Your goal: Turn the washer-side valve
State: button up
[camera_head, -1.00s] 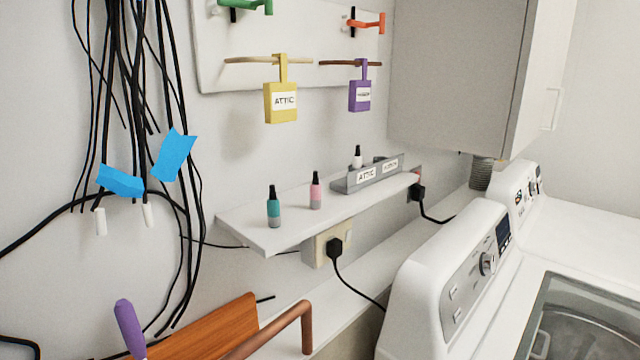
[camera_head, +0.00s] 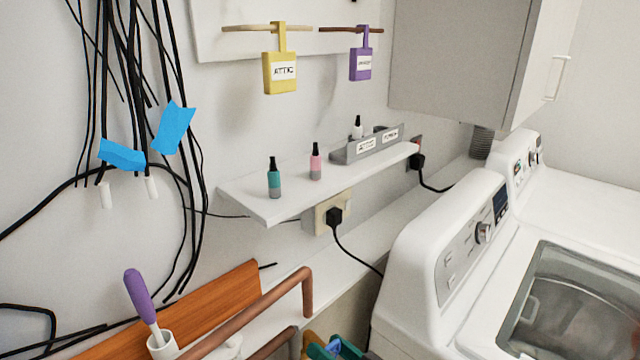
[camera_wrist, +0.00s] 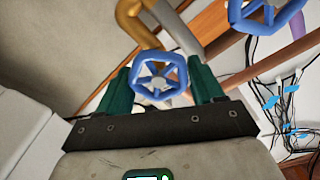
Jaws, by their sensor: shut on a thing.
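In the wrist view, a blue valve wheel (camera_wrist: 159,76) with spokes sits between the two dark green fingers of my gripper (camera_wrist: 160,84). The fingers are shut on its rim from both sides. A brass-coloured pipe (camera_wrist: 135,22) runs behind this wheel. A second blue valve wheel (camera_wrist: 264,14) is at the upper right, apart from my gripper and cut by the frame edge. In the head view, only a bit of my green gripper (camera_head: 318,351) shows at the bottom edge. No label tells which wheel is the washer-side one.
Copper pipes (camera_head: 250,314) run along a wooden board (camera_head: 215,305). A purple-handled tool (camera_head: 139,296) stands in a white cup (camera_head: 162,346). A white washer (camera_head: 440,265) is at the right. A shelf (camera_head: 300,188) and hanging black cables (camera_head: 150,90) are above.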

dwell(0.3)
jog(key=shift+f+m+p, duration=0.1)
jog(key=shift+m+p, duration=0.5)
jog(key=shift+m, duration=1.4)
jog(key=shift+d+m+p, duration=0.1)
jog(key=shift+m+p, duration=0.4)
jog(key=shift+m, duration=1.2)
jog(key=shift+p, duration=0.35)
